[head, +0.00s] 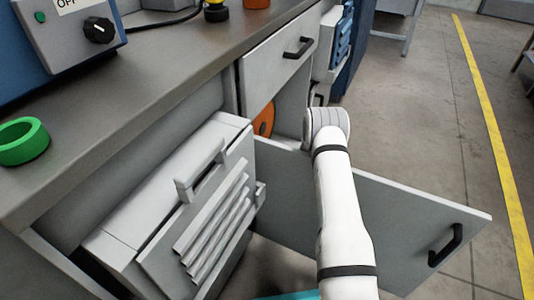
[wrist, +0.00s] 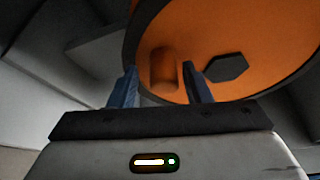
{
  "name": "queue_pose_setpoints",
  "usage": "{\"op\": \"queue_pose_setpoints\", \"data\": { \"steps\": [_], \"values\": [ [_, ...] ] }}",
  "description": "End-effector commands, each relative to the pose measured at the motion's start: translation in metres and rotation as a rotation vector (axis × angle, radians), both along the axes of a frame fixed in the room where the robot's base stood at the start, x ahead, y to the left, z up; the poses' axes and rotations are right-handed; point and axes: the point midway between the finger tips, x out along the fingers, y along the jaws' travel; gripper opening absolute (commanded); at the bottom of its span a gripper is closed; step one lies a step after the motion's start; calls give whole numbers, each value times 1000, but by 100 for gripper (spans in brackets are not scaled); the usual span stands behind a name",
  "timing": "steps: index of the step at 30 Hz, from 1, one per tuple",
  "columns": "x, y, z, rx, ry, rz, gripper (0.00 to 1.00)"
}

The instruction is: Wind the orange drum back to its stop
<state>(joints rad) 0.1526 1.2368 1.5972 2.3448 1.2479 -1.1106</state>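The orange drum (wrist: 232,40) fills the upper right of the wrist view, with a dark hexagonal hub (wrist: 226,68) and a short orange peg (wrist: 163,66) on its face. In the head view a sliver of the drum (head: 264,119) shows inside the open cupboard below the drawer. My gripper (wrist: 160,84) is open. Its two blue fingers stand apart on either side of the peg in the picture. I cannot tell whether they touch it. In the head view my arm hides the gripper.
The cupboard door (head: 400,220) hangs open to the right behind my arm. A grey louvred unit (head: 190,205) stands left of the opening. A closed drawer (head: 280,68) is above. The bench top holds a green ring (head: 22,141) and a control box (head: 75,32). Floor at right is clear.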

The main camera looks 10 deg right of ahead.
Motion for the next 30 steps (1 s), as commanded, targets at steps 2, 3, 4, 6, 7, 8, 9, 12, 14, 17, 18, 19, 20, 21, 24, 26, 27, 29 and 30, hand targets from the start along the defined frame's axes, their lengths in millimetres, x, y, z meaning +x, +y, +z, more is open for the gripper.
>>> {"op": "queue_pose_setpoints", "data": {
  "steps": [2, 3, 4, 6, 7, 8, 9, 12, 14, 17, 18, 19, 20, 21, 24, 26, 27, 29, 30],
  "values": [
    [0, 0, 1, 0, -2, 1, 48],
    [1, 0, 1, 0, -2, 1, 48],
    [1, 1, 1, 0, -2, 1, 48],
    [1, 1, 1, 0, -2, 1, 48],
    [1, 1, 2, 0, -2, 1, 48],
    [0, 0, 2, 1, -3, 0, 48],
    [-1, -1, 3, 1, -3, -1, 48],
    [-9, -7, 5, 2, -2, -2, 48],
    [-17, -12, 7, 1, 0, -1, 48],
    [-32, -23, 9, 2, 1, -3, 48],
    [-38, -26, 9, 2, 1, -2, 48],
    [-42, -29, 10, 2, 1, -2, 48],
    [-46, -32, 10, 2, 1, -2, 48],
    [-51, -35, 10, 1, 1, -2, 48],
    [-60, -41, 10, 1, -1, -1, 48],
    [-63, -43, 9, 0, -1, -1, 48],
    [-64, -43, 9, 1, -1, 0, 48],
    [-66, -43, 9, 1, -1, 1, 48],
    [-66, -43, 8, 1, -1, 1, 48]
  ]
}}
